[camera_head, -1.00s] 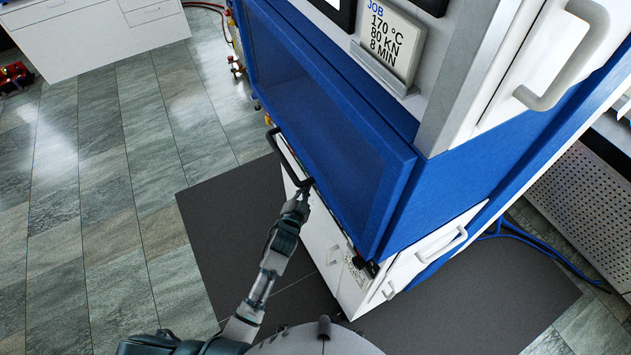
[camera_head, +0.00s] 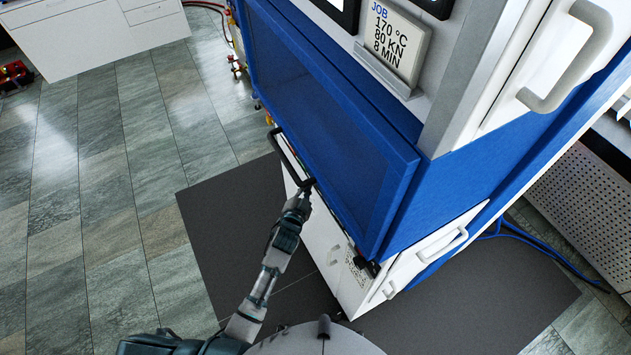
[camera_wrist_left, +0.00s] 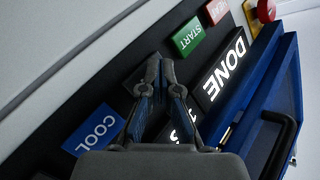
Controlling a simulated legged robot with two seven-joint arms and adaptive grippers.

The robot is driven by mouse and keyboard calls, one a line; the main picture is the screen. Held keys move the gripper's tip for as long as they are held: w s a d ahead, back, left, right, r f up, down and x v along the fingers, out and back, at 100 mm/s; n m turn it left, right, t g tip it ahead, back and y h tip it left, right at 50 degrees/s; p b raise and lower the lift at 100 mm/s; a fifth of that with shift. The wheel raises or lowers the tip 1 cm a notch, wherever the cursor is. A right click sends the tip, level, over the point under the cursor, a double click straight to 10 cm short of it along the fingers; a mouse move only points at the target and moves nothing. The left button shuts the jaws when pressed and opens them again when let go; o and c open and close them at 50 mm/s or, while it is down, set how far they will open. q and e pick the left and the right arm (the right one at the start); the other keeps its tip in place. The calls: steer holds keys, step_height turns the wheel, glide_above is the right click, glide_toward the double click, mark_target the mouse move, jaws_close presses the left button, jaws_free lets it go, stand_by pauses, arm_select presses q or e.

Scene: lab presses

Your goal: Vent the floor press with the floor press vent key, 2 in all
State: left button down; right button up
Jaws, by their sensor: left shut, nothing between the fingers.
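The floor press (camera_head: 335,130) is the blue and white machine in the head view, with a narrow key strip under its blue front window. My left gripper (camera_head: 309,183) is at this strip, beside the black handle bar. In the left wrist view the left gripper (camera_wrist_left: 160,60) is shut and empty, its tips over a dark key (camera_wrist_left: 136,77) between the blue COOL key (camera_wrist_left: 96,129) and the green START key (camera_wrist_left: 187,40). The fingers hide most of the dark key, so its label cannot be read. Contact cannot be told. My right gripper is not in view.
A display (camera_wrist_left: 224,70) reads DONE, its second line partly hidden. A red key (camera_wrist_left: 215,11) and a red round button (camera_wrist_left: 265,10) sit beyond START. A card (camera_head: 396,40) lists 170 °C, 80 KN, 8 MIN. Open tiled floor (camera_head: 100,200) lies left.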

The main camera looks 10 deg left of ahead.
arm_select(q)
steer(key=shift+w+d, duration=0.1)
steer(key=shift+w, duration=0.1)
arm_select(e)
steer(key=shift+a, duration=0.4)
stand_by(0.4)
arm_select(q)
steer(key=shift+s+a, duration=0.1)
steer(key=shift+a, duration=0.1)
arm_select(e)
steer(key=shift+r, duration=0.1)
arm_select(q)
steer(key=shift+s+a+p, duration=0.45)
steer(key=shift+s+p, duration=0.05)
steer(key=shift+p, duration=0.05)
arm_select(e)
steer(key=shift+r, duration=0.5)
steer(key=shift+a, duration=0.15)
